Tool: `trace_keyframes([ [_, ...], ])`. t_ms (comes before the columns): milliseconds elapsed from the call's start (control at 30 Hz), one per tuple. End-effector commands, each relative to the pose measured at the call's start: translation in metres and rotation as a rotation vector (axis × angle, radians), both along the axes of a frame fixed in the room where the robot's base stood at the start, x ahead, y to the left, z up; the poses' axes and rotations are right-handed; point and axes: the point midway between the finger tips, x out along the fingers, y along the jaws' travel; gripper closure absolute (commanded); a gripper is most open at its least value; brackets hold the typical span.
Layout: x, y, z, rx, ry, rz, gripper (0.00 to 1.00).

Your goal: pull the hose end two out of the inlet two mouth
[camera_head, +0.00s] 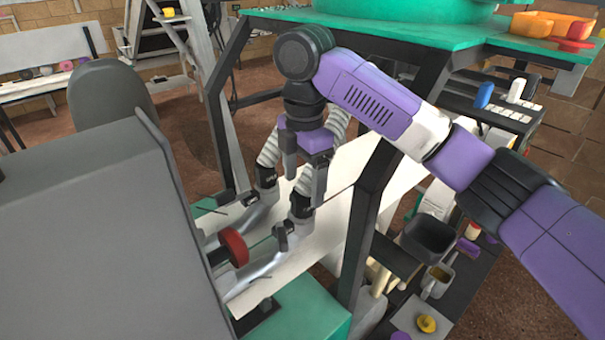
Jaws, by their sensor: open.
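Two pale ribbed hoses come down to two silver inlet pipes. The left hose (269,150) ends in a black cuff (266,178) at the mouth of the left inlet pipe (262,211). The right hose (304,182) ends in a black cuff (301,206) at the mouth of the right inlet pipe (298,229). I cannot tell which one is numbered two. My gripper (304,184) is open and points down, its fingers in front of the upper right hose and just above its cuff. The gripper partly hides that hose; whether it touches the hose is unclear.
A red wheel (233,247) and a large grey housing (90,220) stand at the left. Dark frame posts (366,215) rise right of the pipes, under a green top (400,33). A shelf with a dark bin (430,238) is at the right.

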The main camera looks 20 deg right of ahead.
Motion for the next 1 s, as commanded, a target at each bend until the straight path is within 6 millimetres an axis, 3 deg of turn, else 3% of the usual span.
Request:
trace_keyframes([
  [400,0.001,0.0,-0.055,0.0,-0.001,-0.001,0.23],
  [800,0.001,0.001,-0.064,0.001,-0.003,-0.002,0.23],
  [833,0.001,0.001,-0.064,0.001,-0.003,-0.002,0.24],
  [1000,0.001,0.001,-0.064,0.001,-0.003,-0.002,0.58],
])
